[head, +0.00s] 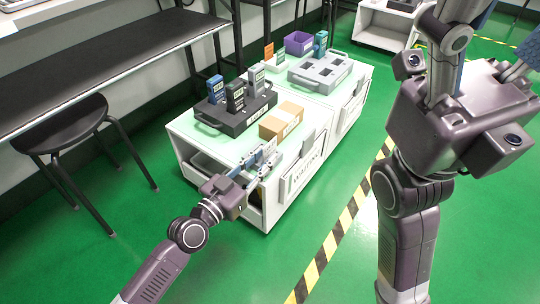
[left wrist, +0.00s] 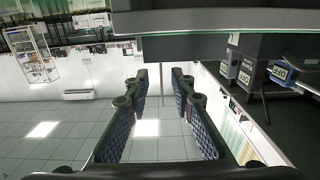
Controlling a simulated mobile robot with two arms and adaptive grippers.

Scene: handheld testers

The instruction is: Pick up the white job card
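In the head view, a small card that looks white (head: 280,58) stands upright near the back edge of the white cart (head: 205,150), beside an orange card (head: 268,51). I cannot read its face. My left gripper (head: 265,156) is at the cart's near end, well short of the card, with the dark tray and cardboard box between. My right gripper (head: 500,42) is raised close to the head camera at the upper right. Its fingers are spread and partly cut off.
A dark tray (head: 214,119) holds several testers, and a cardboard box (head: 281,122) lies beside it. A purple bin (head: 298,43) stands behind. A stool (head: 64,125) and bench (head: 90,70) are at left.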

